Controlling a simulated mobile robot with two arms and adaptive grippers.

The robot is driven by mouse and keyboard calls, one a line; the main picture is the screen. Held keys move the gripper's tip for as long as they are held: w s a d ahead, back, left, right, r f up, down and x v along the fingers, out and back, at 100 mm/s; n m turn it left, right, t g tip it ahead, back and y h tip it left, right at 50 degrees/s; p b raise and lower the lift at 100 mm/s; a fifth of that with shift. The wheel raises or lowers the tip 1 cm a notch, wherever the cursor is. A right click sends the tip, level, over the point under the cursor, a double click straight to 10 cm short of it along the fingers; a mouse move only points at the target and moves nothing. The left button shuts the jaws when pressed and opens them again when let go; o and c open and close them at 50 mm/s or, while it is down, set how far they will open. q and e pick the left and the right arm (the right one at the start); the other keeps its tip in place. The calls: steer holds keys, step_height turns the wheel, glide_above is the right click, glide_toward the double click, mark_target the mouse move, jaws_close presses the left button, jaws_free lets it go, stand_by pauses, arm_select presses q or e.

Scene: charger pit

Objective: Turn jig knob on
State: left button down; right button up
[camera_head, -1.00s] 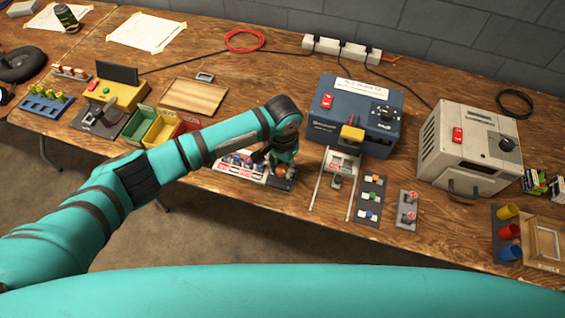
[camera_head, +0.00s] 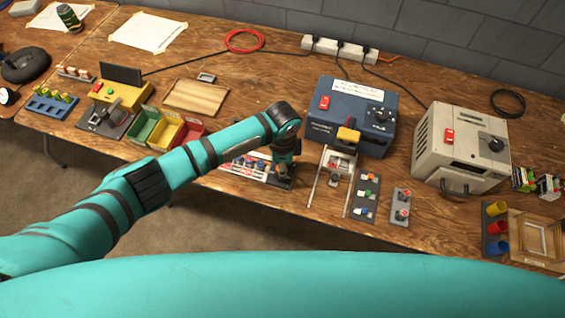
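A blue box machine (camera_head: 325,126) stands at the back of the bench. It has a red rocker switch (camera_head: 324,102), a white label and a round black knob (camera_head: 378,115) on a dark dial plate. A grey-beige machine (camera_head: 432,150) to its right has a red switch (camera_head: 449,136) and a black knob (camera_head: 495,144). I cannot tell for sure which knob is the jig's. My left gripper (camera_head: 282,176) points down over the right end of a small rack (camera_head: 245,170), left of the blue machine and apart from both knobs. Its fingers are too small and dark to read. My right gripper is out of view.
Two rails (camera_head: 316,188) run forward from the blue machine. A button panel (camera_head: 364,196) and a plate with red knobs (camera_head: 400,208) lie right of them. Coloured bins (camera_head: 143,124) stand at left. A power strip (camera_head: 340,48) and cables lie at the back.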

arm_select(q)
steer(key=m, duration=0.5)
steer(key=shift+s+m, duration=0.1)
steer(key=shift+m, duration=0.2)
steer(key=m, duration=0.5)
steer(key=shift+m, duration=0.4)
steer(key=c, duration=0.9)
jaws_free()
steer(key=shift+c, duration=0.2)
step_height(320, 180, up, 12)
